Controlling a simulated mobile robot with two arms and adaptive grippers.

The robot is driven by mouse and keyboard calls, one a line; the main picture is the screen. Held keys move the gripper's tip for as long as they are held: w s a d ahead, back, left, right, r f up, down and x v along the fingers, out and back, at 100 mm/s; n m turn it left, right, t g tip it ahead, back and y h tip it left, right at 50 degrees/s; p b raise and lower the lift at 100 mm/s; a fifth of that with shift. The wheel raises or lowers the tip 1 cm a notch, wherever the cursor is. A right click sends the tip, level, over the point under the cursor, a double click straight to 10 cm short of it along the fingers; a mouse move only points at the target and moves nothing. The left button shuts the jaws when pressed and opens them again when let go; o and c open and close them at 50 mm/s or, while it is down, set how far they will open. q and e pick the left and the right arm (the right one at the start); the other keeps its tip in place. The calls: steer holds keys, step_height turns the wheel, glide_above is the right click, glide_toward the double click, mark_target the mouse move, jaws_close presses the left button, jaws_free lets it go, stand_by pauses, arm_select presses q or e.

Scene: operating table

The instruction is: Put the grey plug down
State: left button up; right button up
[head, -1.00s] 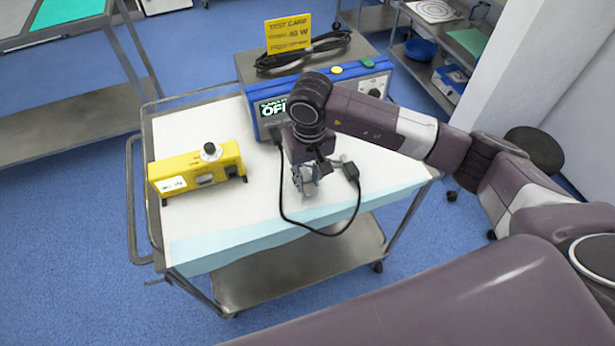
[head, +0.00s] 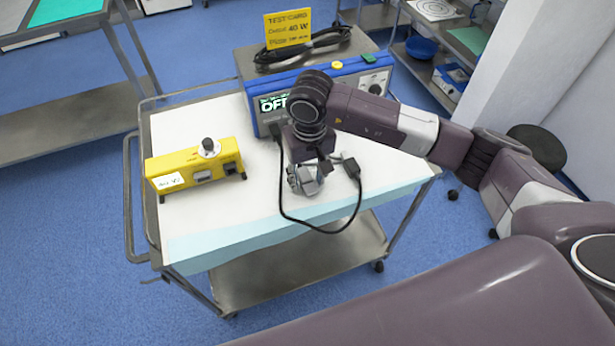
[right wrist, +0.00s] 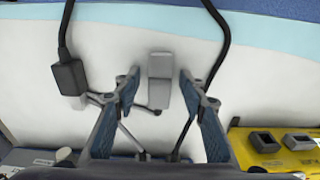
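The grey plug (right wrist: 159,78) lies on the white cloth of the cart in the right wrist view, between the fingertips of my right gripper (right wrist: 158,88). The gripper is open, with a visible gap on each side of the plug. In the head view the right gripper (head: 304,178) points down over the cart top, and the grey plug (head: 311,186) shows partly at its fingers. My left gripper is not in view.
A black plug (head: 351,168) on a looping black cable lies right of the gripper. A yellow box (head: 195,168) with a knob stands at left. A blue-fronted unit (head: 330,83) carrying a yellow test card (head: 288,31) stands behind. Cloth between box and gripper is clear.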

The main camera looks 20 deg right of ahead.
mark_target(309, 185)
steer(key=shift+r, duration=0.1)
steer(key=shift+r+p, duration=0.55)
steer(key=shift+p, duration=0.25)
steer(key=shift+r, duration=0.35)
step_height(309, 185, up, 11)
steer(key=b, duration=0.2)
steer(key=shift+s, duration=0.35)
steer(key=shift+r, duration=0.1)
